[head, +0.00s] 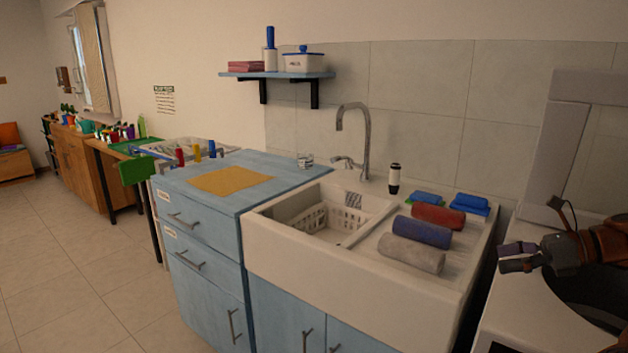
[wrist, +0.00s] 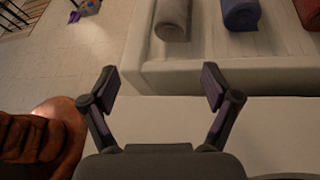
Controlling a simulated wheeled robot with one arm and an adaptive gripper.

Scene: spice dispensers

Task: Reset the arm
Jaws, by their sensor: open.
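My gripper (head: 517,257) is at the right edge of the head view, beside the right end of the sink unit and above a white surface. In the wrist view my gripper (wrist: 158,88) shows its two fingers spread apart with nothing between them. Part of my orange-brown arm shows behind it at the right in the head view. The rolled towels on the drainboard lie ahead of the gripper, apart from it: a grey roll (head: 411,254), a blue roll (head: 422,231) and a red roll (head: 437,215). The grey roll also shows in the wrist view (wrist: 172,20).
A white sink (head: 300,245) with a basket in its basin stands in the middle, with a tall faucet (head: 367,140) behind it. A blue cabinet (head: 205,265) with an orange mat (head: 230,181) is left of it. A wall shelf (head: 277,75) hangs above. The floor at left is clear.

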